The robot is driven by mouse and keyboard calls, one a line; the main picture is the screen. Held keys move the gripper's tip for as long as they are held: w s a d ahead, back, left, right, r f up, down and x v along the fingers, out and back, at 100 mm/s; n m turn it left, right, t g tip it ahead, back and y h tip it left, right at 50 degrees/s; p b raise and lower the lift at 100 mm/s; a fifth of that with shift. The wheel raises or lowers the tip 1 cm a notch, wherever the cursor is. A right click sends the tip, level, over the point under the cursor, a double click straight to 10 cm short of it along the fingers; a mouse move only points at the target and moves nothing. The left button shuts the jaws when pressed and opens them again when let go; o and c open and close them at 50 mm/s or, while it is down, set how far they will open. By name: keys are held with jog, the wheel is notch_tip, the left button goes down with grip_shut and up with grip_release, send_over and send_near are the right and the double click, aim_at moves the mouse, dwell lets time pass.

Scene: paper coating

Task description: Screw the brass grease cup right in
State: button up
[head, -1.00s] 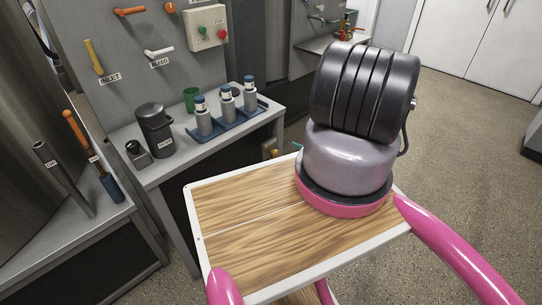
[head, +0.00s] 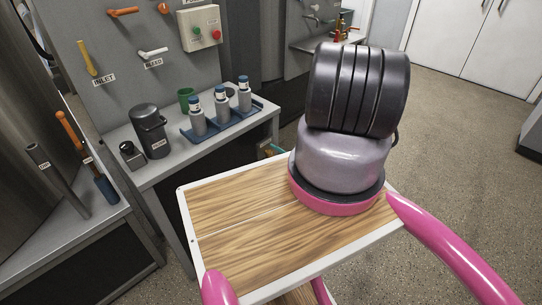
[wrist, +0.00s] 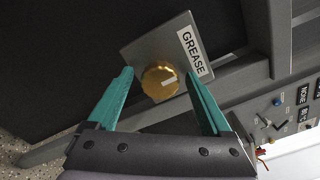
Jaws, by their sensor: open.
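The brass grease cup (wrist: 160,81) shows in the wrist view as a knurled round cap with a pale mark on its face. It sits on a grey plate (wrist: 143,53) with a GREASE label (wrist: 192,52). My gripper (wrist: 162,82) is open, its two teal fingers on either side of the cup in the picture, with gaps to it. I cannot tell how far the cup lies beyond the fingertips.
A grey bench (head: 152,172) holds a blue tray (head: 225,127) with several bottles, a green cup (head: 186,98) and a dark canister (head: 149,130). A control box (head: 202,28) hangs on the panel. In the wrist view, a panel with knobs (wrist: 283,113) lies at right.

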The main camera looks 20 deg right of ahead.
jog(key=shift+w+a, duration=0.1)
jog(key=shift+w, duration=0.15)
grip_shut()
